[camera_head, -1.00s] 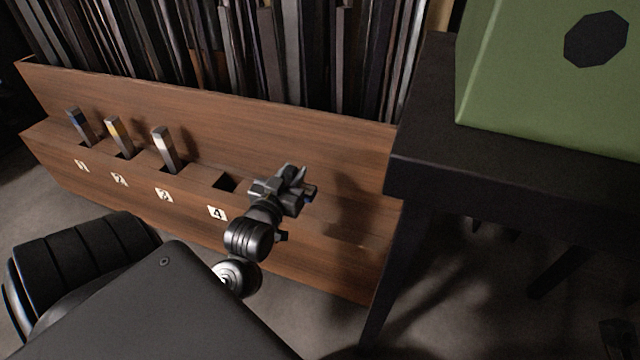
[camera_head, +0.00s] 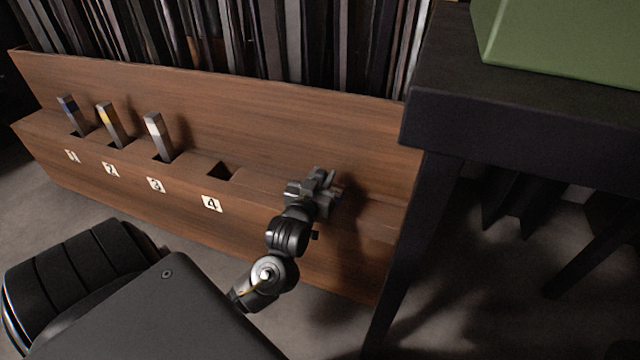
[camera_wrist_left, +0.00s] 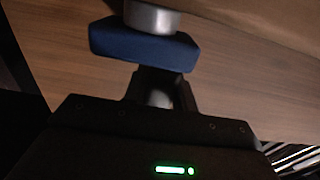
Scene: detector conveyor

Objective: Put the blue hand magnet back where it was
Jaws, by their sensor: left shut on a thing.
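My left gripper (camera_head: 322,190) is shut on the blue hand magnet (camera_wrist_left: 145,41), in front of the wooden rack's right part. In the left wrist view the magnet shows as a dark blue block with a silvery metal part above it. In the head view the magnet is mostly hidden by the gripper. The wooden rack (camera_head: 300,118) has numbered slots. Slot 4 (camera_head: 221,171) is empty and lies to the left of the gripper. Slots 1, 2 and 3 each hold an upright metal bar, with a blue band, a yellow band and a pale top. My right gripper is not in view.
A dark table (camera_head: 500,125) with a green box (camera_head: 560,40) stands to the right of the rack, close to my left gripper. Dark upright panels (camera_head: 250,40) fill the space behind the rack. The ledge between slot 4 and the gripper is clear.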

